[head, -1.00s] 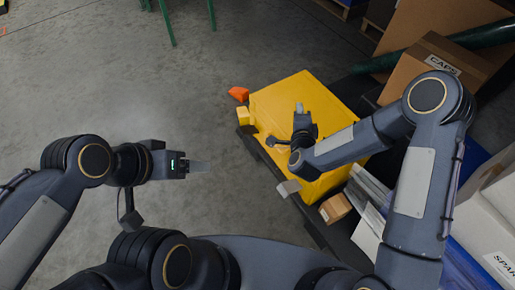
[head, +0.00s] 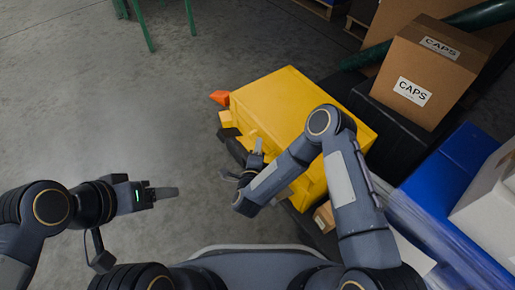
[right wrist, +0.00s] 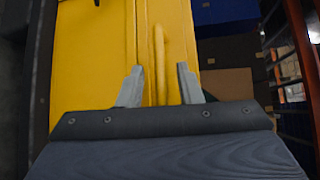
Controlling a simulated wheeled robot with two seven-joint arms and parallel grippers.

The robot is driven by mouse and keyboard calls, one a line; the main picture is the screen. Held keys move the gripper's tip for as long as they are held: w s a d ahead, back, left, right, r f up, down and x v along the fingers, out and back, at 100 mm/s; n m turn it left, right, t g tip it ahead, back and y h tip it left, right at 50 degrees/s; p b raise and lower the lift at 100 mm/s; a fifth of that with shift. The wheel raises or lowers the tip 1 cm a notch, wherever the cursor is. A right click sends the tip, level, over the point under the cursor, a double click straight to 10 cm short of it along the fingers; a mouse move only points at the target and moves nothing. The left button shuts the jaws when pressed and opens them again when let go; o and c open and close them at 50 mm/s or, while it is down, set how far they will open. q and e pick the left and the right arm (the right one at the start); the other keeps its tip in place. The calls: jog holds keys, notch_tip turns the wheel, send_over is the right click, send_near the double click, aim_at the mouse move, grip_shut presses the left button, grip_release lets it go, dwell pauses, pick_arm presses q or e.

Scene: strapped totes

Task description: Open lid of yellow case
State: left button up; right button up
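The yellow case (head: 300,105) stands right of centre in the head view, its top flat and closed down. My right gripper (head: 259,150) is at the case's near side, by its front edge. In the right wrist view, the case (right wrist: 95,60) fills the middle, and a narrow upright yellow bar (right wrist: 160,60) shows on its face. The two fingers of my right gripper (right wrist: 158,85) stand apart on either side of this bar; whether they touch the case I cannot tell. My left gripper (head: 165,192) is over bare floor at the left, seen edge-on, with nothing visible in it.
A cardboard box marked CAPS (head: 425,70) sits on a black tote (head: 400,120) behind the case. A blue tote (head: 455,180) is at the right. A small brown box (head: 324,217) lies near the case. An orange piece (head: 219,97) is at its left. Floor at left is clear.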

jog(key=shift+w+d, duration=0.1)
jog(key=shift+w, duration=0.55)
grip_shut()
